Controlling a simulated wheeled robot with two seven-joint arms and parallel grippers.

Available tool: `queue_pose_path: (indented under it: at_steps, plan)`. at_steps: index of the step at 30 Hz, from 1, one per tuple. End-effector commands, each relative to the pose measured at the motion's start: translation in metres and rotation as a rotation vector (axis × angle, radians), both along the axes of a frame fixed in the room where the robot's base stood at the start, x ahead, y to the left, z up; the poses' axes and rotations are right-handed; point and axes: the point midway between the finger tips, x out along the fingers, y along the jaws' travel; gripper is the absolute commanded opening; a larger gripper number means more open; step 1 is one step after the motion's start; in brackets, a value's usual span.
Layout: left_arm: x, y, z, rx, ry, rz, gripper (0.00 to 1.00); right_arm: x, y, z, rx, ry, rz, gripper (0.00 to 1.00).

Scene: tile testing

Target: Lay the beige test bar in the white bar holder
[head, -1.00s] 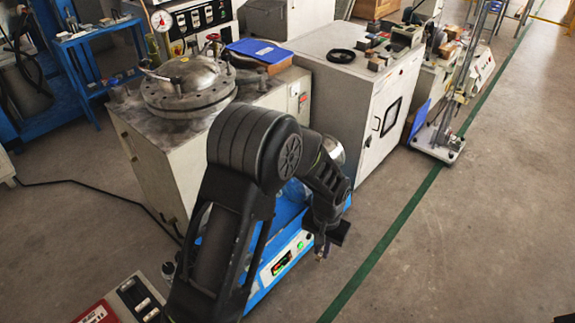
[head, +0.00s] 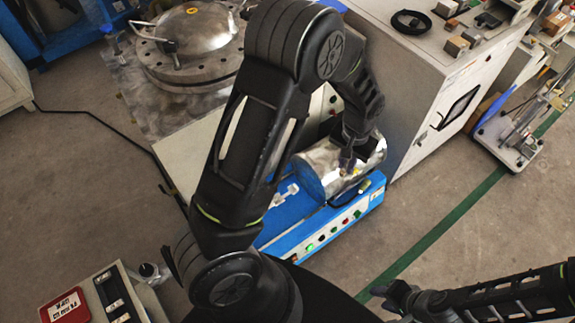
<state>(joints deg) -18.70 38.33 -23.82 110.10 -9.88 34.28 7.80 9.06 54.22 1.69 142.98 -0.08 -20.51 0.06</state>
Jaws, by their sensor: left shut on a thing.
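My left gripper (head: 347,158) is over the blue machine, in front of its shiny metal drum. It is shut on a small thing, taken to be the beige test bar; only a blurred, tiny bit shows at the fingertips. Small white parts (head: 286,194) sit on the blue deck left of the drum; I cannot tell if they are the white bar holder. My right gripper (head: 388,294) is low at the right, above the floor and away from the machine. Its fingers are too dark and small to read.
The blue machine (head: 318,235) has a front panel with buttons and the metal drum (head: 322,172). A grey-white cabinet (head: 425,90) stands behind right. A round-lidded metal vessel (head: 200,30) is behind left. A red-and-white box (head: 66,307) is at lower left.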

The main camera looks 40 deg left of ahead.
Motion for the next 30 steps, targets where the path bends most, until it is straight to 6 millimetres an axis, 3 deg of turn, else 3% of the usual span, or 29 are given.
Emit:
queue_pose_path:
  at_steps: [11,17,23,30]
  plan:
    - [0.0,0.001,-0.002,0.0,0.0,0.009,0.0,0.0,0.0,-0.001,-0.001,0.001,-0.001,0.35]
    - [0.0,0.014,-0.027,-0.003,0.005,0.204,0.0,0.0,0.0,-0.02,0.0,0.0,-0.001,0.35]
    - [-0.001,0.048,-0.085,-0.008,0.017,0.745,0.0,0.0,-0.001,-0.063,-0.001,0.0,0.0,0.35]
    - [-0.007,0.108,-0.174,-0.003,0.027,1.669,0.0,0.0,-0.001,-0.128,-0.001,-0.001,0.0,0.35]
